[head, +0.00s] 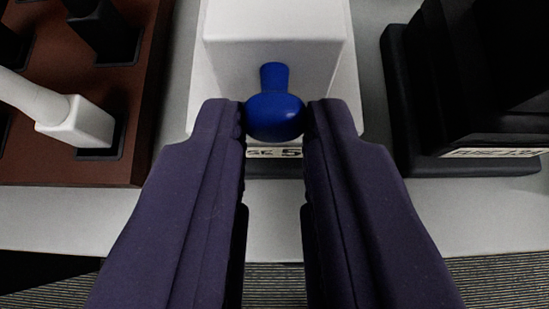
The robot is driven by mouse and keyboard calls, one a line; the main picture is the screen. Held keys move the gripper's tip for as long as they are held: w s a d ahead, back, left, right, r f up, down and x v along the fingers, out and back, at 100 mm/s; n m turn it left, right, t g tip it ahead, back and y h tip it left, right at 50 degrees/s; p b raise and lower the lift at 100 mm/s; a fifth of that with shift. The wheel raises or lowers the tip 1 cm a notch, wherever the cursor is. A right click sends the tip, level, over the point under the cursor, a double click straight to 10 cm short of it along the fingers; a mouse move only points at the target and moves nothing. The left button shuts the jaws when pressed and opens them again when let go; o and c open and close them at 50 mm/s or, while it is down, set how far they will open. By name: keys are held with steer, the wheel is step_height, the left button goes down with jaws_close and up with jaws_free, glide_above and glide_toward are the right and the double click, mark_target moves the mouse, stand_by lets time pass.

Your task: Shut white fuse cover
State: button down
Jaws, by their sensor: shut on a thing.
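The white fuse cover (273,30) is a white box-like block at the top middle of the view, on a white base plate with a printed label (274,153) on its front edge. A blue knob (275,115) on a short blue stem sticks out from the cover's front toward me. My gripper (275,118) is shut on the blue knob, with one dark finger on each side of it. The fingers hide part of the base plate. Whether the cover is fully closed cannot be told from this view.
A black block (480,85) with a label stands on the right. On the left is a brown board (120,168) with dark sockets, where a white plug (78,122) and a black plug (100,28) sit. The grey shelf (90,222) is bare along its front edge.

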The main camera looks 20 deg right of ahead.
steer(key=shift+s+f, duration=0.2)
steer(key=shift+f, duration=0.3)
steer(key=c, duration=1)
jaws_free()
steer(key=shift+c, duration=0.2)
steer(key=shift+w+r, duration=0.1)
steer(key=p+v, duration=0.3)
steer(key=v, duration=0.4)
steer(key=shift+s+a+r, duration=0.15)
steer(key=shift+s, duration=0.2)
